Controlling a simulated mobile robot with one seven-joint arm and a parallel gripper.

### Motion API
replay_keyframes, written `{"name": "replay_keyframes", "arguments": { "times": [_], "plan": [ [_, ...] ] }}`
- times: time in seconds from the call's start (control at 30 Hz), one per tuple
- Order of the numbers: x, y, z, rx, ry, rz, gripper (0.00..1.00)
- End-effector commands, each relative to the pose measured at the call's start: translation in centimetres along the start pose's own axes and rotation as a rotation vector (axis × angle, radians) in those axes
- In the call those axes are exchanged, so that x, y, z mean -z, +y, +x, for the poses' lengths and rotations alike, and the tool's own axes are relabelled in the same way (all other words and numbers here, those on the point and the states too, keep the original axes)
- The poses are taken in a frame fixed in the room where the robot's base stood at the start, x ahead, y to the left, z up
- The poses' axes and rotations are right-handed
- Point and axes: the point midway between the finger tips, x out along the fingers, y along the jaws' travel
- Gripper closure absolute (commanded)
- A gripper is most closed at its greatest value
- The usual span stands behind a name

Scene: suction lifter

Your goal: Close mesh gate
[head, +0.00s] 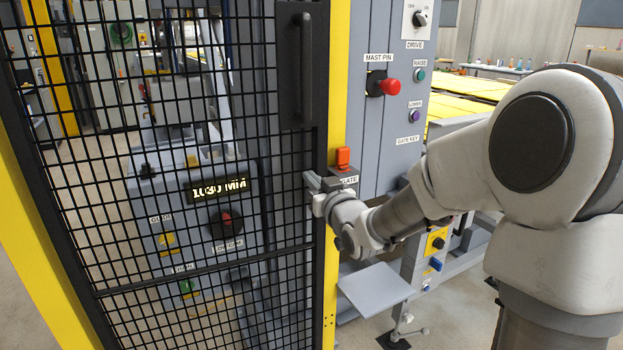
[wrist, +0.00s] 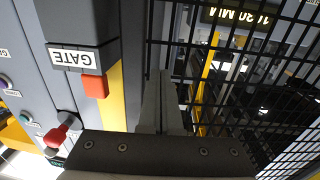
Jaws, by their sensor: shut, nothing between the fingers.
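The mesh gate (head: 160,190) fills the left of the head view, a black grid in a black frame with a dark vertical handle (head: 296,65) near its upper right. Its right edge stands beside the yellow post (head: 335,80); whether it is fully home or slightly ajar I cannot tell. My gripper (head: 311,182) is shut and empty, at the gate's right frame below the handle. In the wrist view my gripper (wrist: 159,80) points at the dark frame beside the mesh (wrist: 245,70); contact is unclear. The red-orange gate latch block (wrist: 95,85) and GATE label (wrist: 75,58) are just left of it.
A grey panel (head: 375,35) right of the post carries a red mast pin knob (head: 389,87), buttons and a drive switch (head: 420,18). A grey shelf (head: 377,288) sits below my arm. Through the mesh, a console display (head: 217,189) reads 1030 MM.

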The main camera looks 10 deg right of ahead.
Motion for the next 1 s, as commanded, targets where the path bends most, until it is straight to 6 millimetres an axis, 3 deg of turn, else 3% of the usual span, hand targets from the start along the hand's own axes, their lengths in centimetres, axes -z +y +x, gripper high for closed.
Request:
{"name": "replay_keyframes", "arguments": {
  "times": [0.27, 0.6, 1.0],
  "plan": [
    [0.1, 0.0, 0.3, 0.005, 0.000, 0.001, 1.00],
    [0.3, -0.3, 5.2, 0.099, 0.001, 0.006, 1.00],
    [0.1, -0.4, 5.1, 0.099, 0.001, 0.003, 1.00]
  ]
}}
